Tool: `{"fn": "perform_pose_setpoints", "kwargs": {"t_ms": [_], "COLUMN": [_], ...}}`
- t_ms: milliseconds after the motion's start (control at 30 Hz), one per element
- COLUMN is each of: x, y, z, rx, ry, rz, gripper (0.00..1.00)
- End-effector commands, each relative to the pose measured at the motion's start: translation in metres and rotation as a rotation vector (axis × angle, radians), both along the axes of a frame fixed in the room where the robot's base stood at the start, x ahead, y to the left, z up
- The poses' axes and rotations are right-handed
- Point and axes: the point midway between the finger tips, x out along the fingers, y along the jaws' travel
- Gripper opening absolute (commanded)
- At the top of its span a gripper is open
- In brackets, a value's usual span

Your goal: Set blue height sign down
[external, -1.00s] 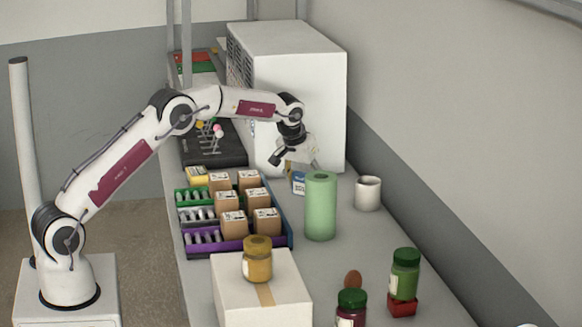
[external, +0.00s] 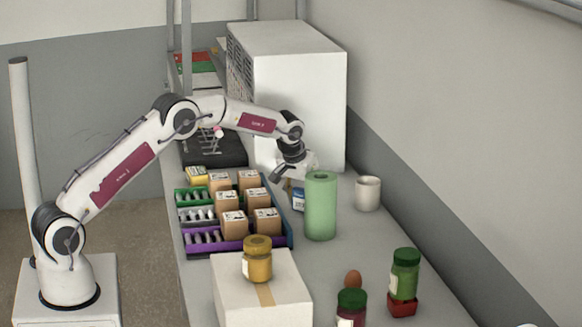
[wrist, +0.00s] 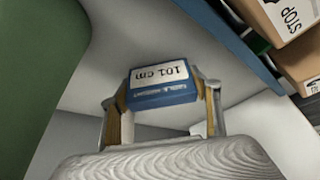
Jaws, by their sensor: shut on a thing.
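The blue height sign (wrist: 162,84) is a small blue block with a white label reading "101 cm", upside down in the wrist view. My gripper (wrist: 161,100) is shut on it, with one finger on each side. In the external view the sign (external: 298,200) shows partly, low between the rack of boxes and the green cylinder, which hides part of it. My gripper (external: 292,184) is above it there. I cannot tell whether the sign's underside touches the table.
The green cylinder (external: 320,207) stands close on the right of the sign. The blue-edged rack (external: 280,212) with several cardboard boxes is close on the left. A white cabinet (external: 310,100) stands behind. A white mug (external: 367,193) is farther right.

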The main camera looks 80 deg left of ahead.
Motion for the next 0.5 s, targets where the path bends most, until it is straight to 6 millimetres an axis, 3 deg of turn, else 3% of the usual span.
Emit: {"fn": "perform_pose_setpoints", "kwargs": {"t_ms": [100,133,167,500], "x": [-0.0001,-0.0002,-0.0002,-0.0001], "y": [0.0,0.0,0.0,0.0], "z": [-0.0029,-0.0025,-0.0025,-0.0021], "rx": [-0.001,-0.001,-0.001,-0.001], "ry": [0.001,0.001,0.001,0.001], "rz": [0.0,0.0,0.0,0.0], "gripper": [0.37,0.69,0.77,0.79]}}
